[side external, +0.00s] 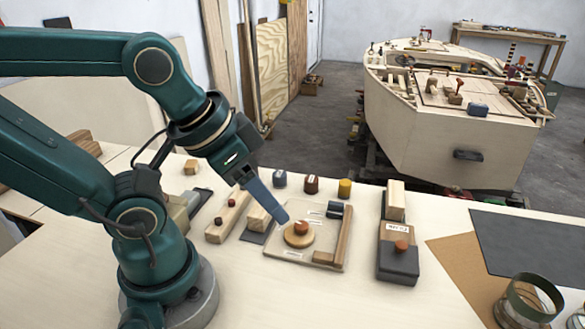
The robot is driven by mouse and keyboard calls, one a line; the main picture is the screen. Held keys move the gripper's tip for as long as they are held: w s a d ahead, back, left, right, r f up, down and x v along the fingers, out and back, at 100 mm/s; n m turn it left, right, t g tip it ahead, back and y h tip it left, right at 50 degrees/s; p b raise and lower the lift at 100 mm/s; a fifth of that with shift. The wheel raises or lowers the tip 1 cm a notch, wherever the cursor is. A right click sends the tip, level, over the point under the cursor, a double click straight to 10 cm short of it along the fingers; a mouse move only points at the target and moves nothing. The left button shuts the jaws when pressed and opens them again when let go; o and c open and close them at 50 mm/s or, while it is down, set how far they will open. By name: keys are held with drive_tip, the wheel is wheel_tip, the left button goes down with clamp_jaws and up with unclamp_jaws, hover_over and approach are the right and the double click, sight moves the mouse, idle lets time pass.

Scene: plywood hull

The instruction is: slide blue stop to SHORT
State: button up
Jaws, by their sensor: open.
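My gripper (281,218) reaches down from the upper left, with its blue-grey fingers above the left part of a pale, flat jig (320,266). Its fingers are seen edge-on, and nothing shows held in them. A small dark blue block (334,210), which looks like the blue stop, sits at the jig's back right, beside the upright wooden fence (347,232). It is to the right of my gripper and apart from it. A wooden disc with an orange knob (301,227) lies on the jig just below and right of the fingertips. The label SHORT cannot be read here.
Blue (279,179), dark red (311,185) and yellow (345,189) pieces stand behind the jig. Wooden blocks (228,217) lie left of it. A dark block with an orange knob (398,262) stands to the right. Bare tabletop lies in front.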

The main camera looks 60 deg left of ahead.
drive_tip(key=shift+c, duration=0.2)
drive_tip(key=w+r+m, duration=0.5)
drive_tip(key=m+g, duration=0.4)
hover_over(336, 203)
drive_tip(key=d, duration=0.2)
wheel_tip(336, 203, down, 8)
drive_tip(key=shift+g, duration=0.8)
drive_tip(key=f, duration=0.3)
drive_tip(key=a+f, duration=0.1)
drive_tip(key=f, duration=0.2)
drive_tip(key=a+f, duration=0.1)
drive_tip(key=f, duration=0.2)
drive_tip(key=shift+f, duration=0.55)
drive_tip(key=shift+c, duration=0.3)
